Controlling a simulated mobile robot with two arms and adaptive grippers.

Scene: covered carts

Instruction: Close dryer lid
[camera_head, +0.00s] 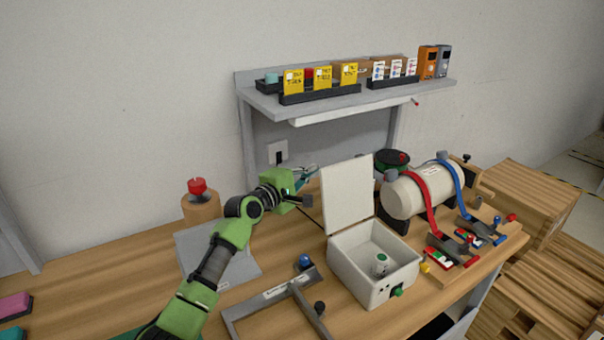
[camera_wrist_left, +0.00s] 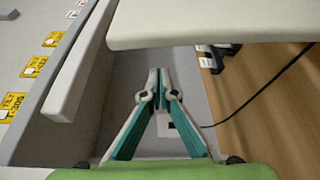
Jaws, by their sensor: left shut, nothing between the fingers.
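The dryer is a white box (camera_head: 352,278) on the wooden bench, with a small white round item with a green mark (camera_head: 380,262) inside. Its lid (camera_head: 347,196) is open and stands about upright at the back edge. My left gripper (camera_head: 308,172) is left of the lid's upper part, behind or beside it; its tips are partly hard to make out. In the left wrist view its fingers (camera_wrist_left: 159,72) are shut and empty, and a white panel that looks like the lid (camera_wrist_left: 215,22) lies just beyond the tips. I cannot tell whether they touch. My right gripper is not in view.
A grey shelf (camera_head: 345,97) with yellow-labelled bins stands above the bench's back. A cream cylinder (camera_head: 418,192) with red and blue straps is right of the dryer. A grey bracket frame (camera_head: 270,294) lies in front left. A red-topped knob (camera_head: 197,187) stands at the left.

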